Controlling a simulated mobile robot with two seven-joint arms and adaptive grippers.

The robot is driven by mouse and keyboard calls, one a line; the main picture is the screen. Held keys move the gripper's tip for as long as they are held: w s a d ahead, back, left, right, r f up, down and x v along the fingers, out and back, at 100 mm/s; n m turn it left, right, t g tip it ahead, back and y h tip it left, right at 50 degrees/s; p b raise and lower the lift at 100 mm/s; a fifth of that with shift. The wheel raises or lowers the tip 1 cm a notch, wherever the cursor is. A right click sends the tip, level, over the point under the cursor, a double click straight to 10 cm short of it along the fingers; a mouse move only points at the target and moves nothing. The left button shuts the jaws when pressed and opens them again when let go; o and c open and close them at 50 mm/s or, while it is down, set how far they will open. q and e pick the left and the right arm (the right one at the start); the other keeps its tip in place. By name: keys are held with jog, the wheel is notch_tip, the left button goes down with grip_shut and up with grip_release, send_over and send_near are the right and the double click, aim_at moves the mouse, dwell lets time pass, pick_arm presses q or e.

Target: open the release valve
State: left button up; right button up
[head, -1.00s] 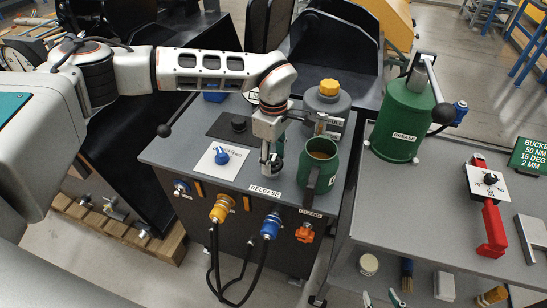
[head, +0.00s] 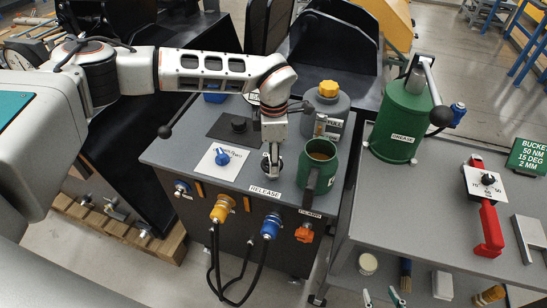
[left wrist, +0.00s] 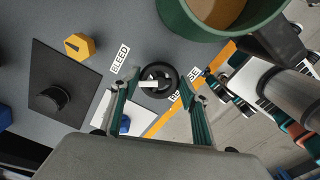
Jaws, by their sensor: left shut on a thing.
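The release valve is a black round handwheel (left wrist: 157,80) with a light bar across its middle, beside the RELEASE label (head: 265,192) on the grey cart top. My left gripper (head: 271,168) reaches down over the valve in the head view and mostly hides it. In the left wrist view, the two teal-padded fingers of my left gripper (left wrist: 160,86) stand on either side of the wheel, shut on its rim. My right gripper (head: 382,297) shows only as two fingertips at the bottom edge of the head view, spread apart and empty.
A green mug (head: 316,178) stands close to the right of the valve. A blue knob (head: 222,157) on a white plate is to the left, and a grey jar with a yellow cap (head: 329,88) is behind. Hoses hang from couplers (head: 269,228) on the cart's front.

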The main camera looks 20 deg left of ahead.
pick_arm(q)
jog(key=n, duration=0.2)
jog(key=shift+n, duration=0.4)
jog(key=n, duration=0.4)
jog(key=shift+w+a+n, duration=0.1)
jog(key=shift+w+n, duration=0.05)
jog(key=shift+n, duration=0.15)
jog(key=n, duration=0.3)
jog(key=shift+a+n, duration=0.1)
jog(key=shift+n, duration=0.2)
jog(key=n, duration=0.3)
jog(key=shift+n, duration=0.3)
jog(key=n, duration=0.4)
jog(key=shift+a+n, duration=0.15)
jog(key=shift+n, duration=0.15)
jog(key=n, duration=0.3)
jog(key=shift+n, duration=0.3)
jog(key=n, duration=0.4)
jog(key=shift+a, duration=0.1)
jog(key=shift+r+n, duration=0.1)
jog(key=shift+n, duration=1.1)
